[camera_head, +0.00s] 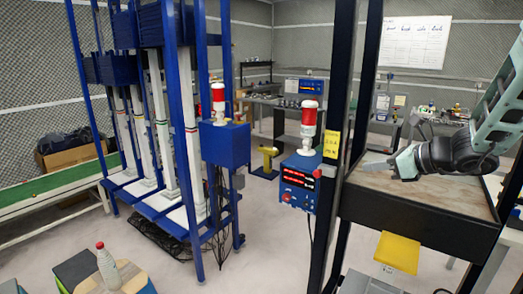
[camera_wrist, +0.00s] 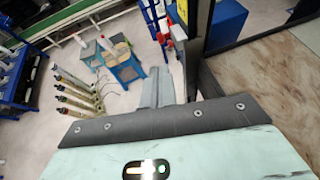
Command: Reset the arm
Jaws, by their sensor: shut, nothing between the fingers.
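My arm reaches in from the right of the head view, with pale green links and a black wrist joint. My gripper (camera_head: 374,166) points left over the left part of a wood-topped bench (camera_head: 428,190). In the wrist view, the grey fingers of my gripper (camera_wrist: 154,76) are together, with nothing seen between them. The wood top (camera_wrist: 265,80) shows at the right of that view.
A black post (camera_head: 330,140) stands just left of my gripper. A control box with a red-topped lamp (camera_head: 300,180) is beside it. Blue racks (camera_head: 165,110) stand left. A bottle (camera_head: 107,268) stands at lower left.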

